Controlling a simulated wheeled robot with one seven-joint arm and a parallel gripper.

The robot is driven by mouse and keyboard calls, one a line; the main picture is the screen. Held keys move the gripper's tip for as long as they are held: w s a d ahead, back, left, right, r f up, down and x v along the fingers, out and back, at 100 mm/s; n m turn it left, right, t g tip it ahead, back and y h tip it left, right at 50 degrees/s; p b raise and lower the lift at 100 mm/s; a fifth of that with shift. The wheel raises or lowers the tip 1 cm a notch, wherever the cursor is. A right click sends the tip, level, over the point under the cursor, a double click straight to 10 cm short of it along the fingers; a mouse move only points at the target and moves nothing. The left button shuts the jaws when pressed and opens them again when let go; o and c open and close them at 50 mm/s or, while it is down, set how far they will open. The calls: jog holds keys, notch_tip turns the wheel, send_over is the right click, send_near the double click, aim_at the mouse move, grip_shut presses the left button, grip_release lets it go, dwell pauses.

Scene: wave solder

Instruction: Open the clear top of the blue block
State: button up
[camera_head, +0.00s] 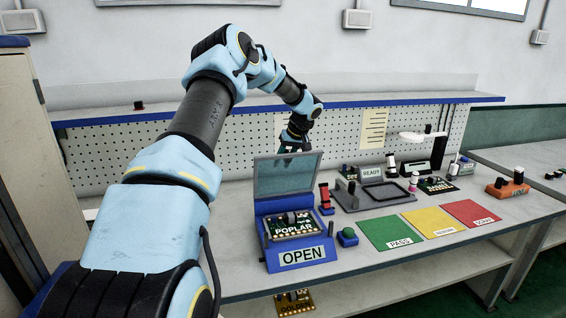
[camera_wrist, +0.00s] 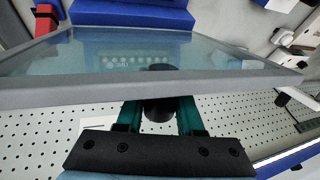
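The blue block (camera_head: 303,259) stands on the bench with an "OPEN" label on its front and a dark board (camera_head: 292,225) marked "POPLAR" inside. Its clear top (camera_head: 287,178), a grey-framed pane, stands raised at the rear of the block. In the wrist view the clear top (camera_wrist: 60,62) crosses the picture. My gripper (camera_head: 293,144) is at its upper edge, partly hidden behind it. In the wrist view, the teal fingers of my gripper (camera_wrist: 161,112) are apart on either side of a black round knob (camera_wrist: 160,88). Whether they press on it is unclear.
A red-topped tool (camera_head: 324,196) and a small blue button box (camera_head: 347,237) stand close to the block's right. Green, yellow and red mats (camera_head: 391,232) lie further right. The pegboard (camera_head: 230,142) and blue-edged shelf are close behind the arm.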

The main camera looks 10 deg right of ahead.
jog(key=o, duration=0.5)
jog(key=shift+c, duration=0.2)
jog(key=b+v, duration=0.3)
jog(key=v, duration=0.7)
jog(key=shift+s+d+r, duration=0.1)
jog(key=shift+r, duration=0.3)
